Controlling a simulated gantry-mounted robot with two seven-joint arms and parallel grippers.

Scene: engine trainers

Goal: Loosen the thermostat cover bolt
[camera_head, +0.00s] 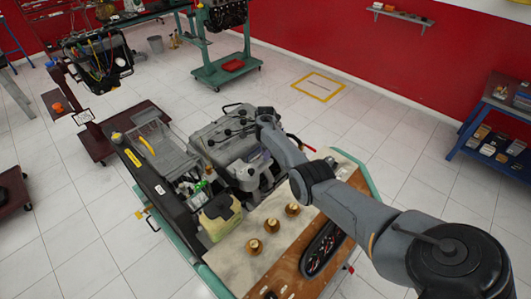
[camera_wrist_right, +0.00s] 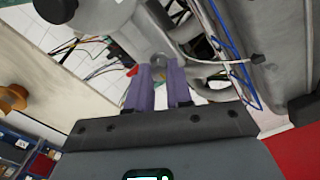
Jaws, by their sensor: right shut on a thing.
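My right gripper (camera_wrist_right: 161,75) is at the engine in the right wrist view, its two purple fingers close together at a grey metal housing. It is shut on a small part between the fingertips, which I take to be the thermostat cover bolt; the fingers mostly hide it. A rounded grey piece (camera_wrist_right: 183,68) of the housing lies just beyond the fingertips. My left gripper is not in view.
Coloured wires and a blue cable (camera_wrist_right: 232,65) run near the fingers. On the trainer bench, a yellowish reservoir (camera_head: 220,216) and several brass-coloured pieces (camera_head: 255,246) stand near a gauge panel (camera_head: 322,248). A blue shelf cart (camera_head: 497,125) stands at the right, with open floor between.

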